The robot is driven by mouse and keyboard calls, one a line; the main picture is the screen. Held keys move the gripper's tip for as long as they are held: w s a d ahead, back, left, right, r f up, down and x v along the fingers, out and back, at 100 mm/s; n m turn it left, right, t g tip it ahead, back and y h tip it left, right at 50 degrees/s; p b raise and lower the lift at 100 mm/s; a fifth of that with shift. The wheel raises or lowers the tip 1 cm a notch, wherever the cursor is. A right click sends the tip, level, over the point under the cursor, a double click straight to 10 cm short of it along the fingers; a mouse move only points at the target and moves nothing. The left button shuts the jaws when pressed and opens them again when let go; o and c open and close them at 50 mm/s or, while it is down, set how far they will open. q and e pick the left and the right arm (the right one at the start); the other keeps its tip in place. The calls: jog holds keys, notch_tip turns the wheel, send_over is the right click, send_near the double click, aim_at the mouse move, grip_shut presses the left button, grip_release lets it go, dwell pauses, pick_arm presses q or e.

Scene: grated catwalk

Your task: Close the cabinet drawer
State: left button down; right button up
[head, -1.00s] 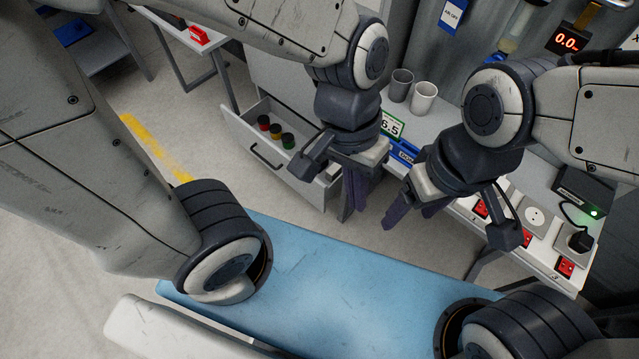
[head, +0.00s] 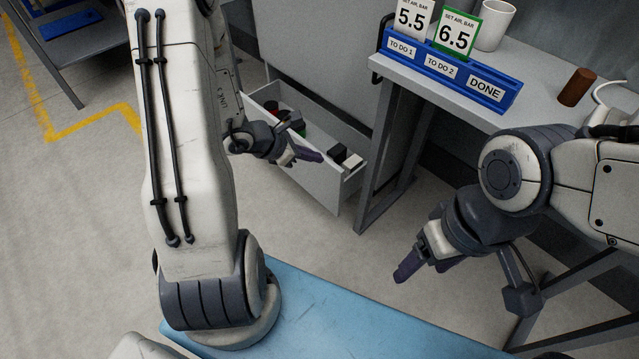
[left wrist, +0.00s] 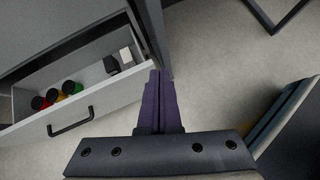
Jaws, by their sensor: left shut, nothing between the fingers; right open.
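The cabinet drawer (head: 325,186) is pulled out of the grey cabinet (head: 310,50) in the head view.
A table (head: 400,68) right of the drawer holds a blue card rack (head: 450,68), a white cup (head: 495,25) and a brown cylinder (head: 576,87). Its leg (head: 378,175) stands close to the drawer's right end. Floor in front of the drawer is clear.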

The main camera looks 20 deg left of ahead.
pick_arm(q)
jog(key=a+f+n+y+b, duration=0.2)
jog(key=a+f+n+b, duration=0.15)
jog(key=a+f, duration=0.35)
jog(key=b, duration=0.3)
send_near(327, 165)
jog(key=shift+n+t, duration=0.25)
jog(key=shift+t, duration=0.05)
jog(key=w+f, duration=0.1)
jog(key=d+f, duration=0.1)
jog(key=f, duration=0.1)
jog(key=w+f, duration=0.1)
jog(key=f, duration=0.1)
jog(key=shift+w+d, duration=0.2)
jog(key=shift+w, duration=0.15)
jog(key=shift+w+d, duration=0.15)
jog(key=shift+w, duration=0.25)
pick_arm(e)
notch_tip(327, 165, down, 9)
jog(key=shift+r, duration=0.15)
